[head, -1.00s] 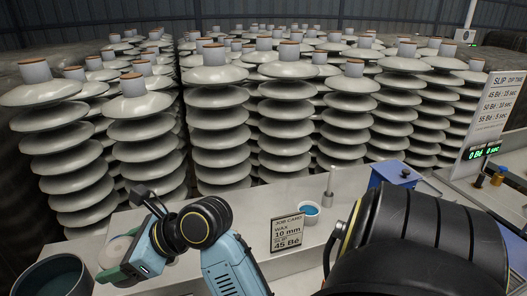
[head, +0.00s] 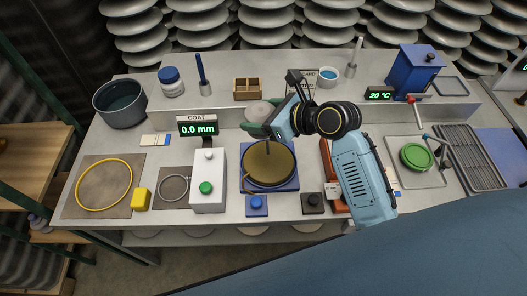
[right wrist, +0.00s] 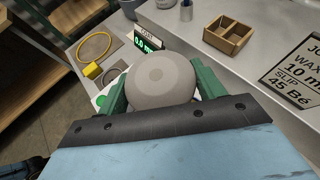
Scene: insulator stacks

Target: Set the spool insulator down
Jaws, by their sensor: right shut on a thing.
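The pale grey spool insulator (head: 259,110) is held in the green fingers of my right gripper (head: 258,127), above the back of the bench work surface. A round gold-brown disc (head: 268,163) on a blue base is just in front of the gripper. My left gripper is not in view.
A display reading 0.0 mm (head: 197,129) and a white box with a green button (head: 207,185) stand left. A wooden divided box (head: 247,88) and a blue-filled cup (head: 328,77) are on the raised shelf. A yellow ring (head: 104,186) lies on a mat at far left.

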